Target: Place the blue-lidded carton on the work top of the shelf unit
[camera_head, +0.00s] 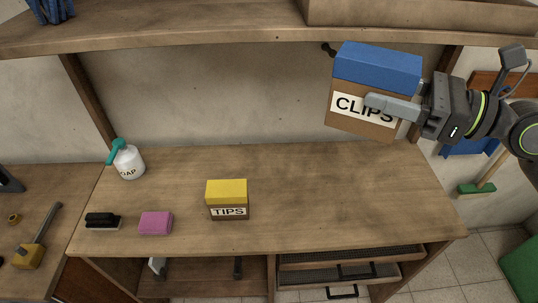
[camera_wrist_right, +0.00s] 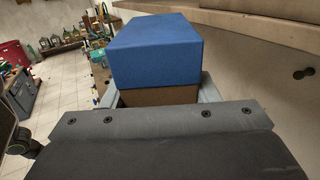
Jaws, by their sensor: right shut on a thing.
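The blue-lidded carton (camera_head: 375,69) is brown with a blue lid and a label reading CLIPS. My right gripper (camera_head: 398,106) is shut on it and holds it above the right part of the work top, in front of the back wall. In the right wrist view the carton (camera_wrist_right: 158,52) sits between the fingers, its blue lid up and its lower part hidden by the gripper body. The wooden work top (camera_head: 310,200) of the shelf unit lies below. My left gripper is not in view.
A yellow-lidded TIPS carton (camera_head: 227,199), a soap bottle (camera_head: 128,160), a pink sponge (camera_head: 156,222) and a black brush (camera_head: 103,221) stand on the left and middle. The right half of the work top is clear. An upper shelf (camera_head: 200,32) runs above.

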